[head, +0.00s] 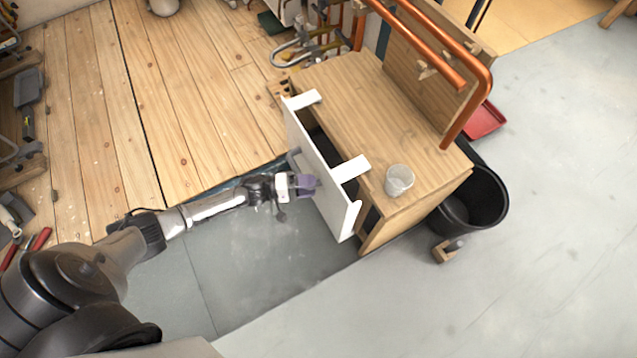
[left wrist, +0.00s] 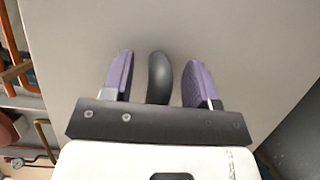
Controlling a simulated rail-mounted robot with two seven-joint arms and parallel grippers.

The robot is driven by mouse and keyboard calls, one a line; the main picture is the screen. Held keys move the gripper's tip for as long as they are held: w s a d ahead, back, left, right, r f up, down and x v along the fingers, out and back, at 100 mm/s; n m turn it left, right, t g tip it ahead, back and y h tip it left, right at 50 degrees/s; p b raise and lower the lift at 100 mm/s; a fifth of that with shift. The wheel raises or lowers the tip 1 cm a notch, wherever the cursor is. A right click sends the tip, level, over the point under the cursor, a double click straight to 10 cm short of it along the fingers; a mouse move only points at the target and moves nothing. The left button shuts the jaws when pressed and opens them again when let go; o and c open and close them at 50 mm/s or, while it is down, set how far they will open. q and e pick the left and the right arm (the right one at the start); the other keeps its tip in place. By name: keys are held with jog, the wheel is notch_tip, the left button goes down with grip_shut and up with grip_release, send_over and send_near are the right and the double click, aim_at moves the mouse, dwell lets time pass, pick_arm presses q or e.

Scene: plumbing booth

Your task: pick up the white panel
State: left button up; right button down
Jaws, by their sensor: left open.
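The white panel (head: 334,195) stands upright against the open side of a wooden bench (head: 375,110), with white tabs reaching over the bench top. It fills most of the left wrist view as a plain pale surface (left wrist: 235,40). My left gripper (head: 308,185) is at the panel's outer face, its purple fingers open. In the left wrist view a dark rounded handle (left wrist: 158,78) lies between the fingers (left wrist: 160,82), with gaps on both sides. Whether the fingertips touch the panel cannot be told. My right gripper is not in view.
A clear cup (head: 399,180) stands on the bench top near the panel. Copper pipes (head: 440,60) run along the bench's upright back board. A black bucket (head: 470,205) stands at the bench's right end. The grey floor (head: 270,260) in front of the panel is clear.

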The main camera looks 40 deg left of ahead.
pick_arm(q)
grip_shut()
dwell(0.4)
dwell(0.9)
jog(key=shift+r, duration=0.1)
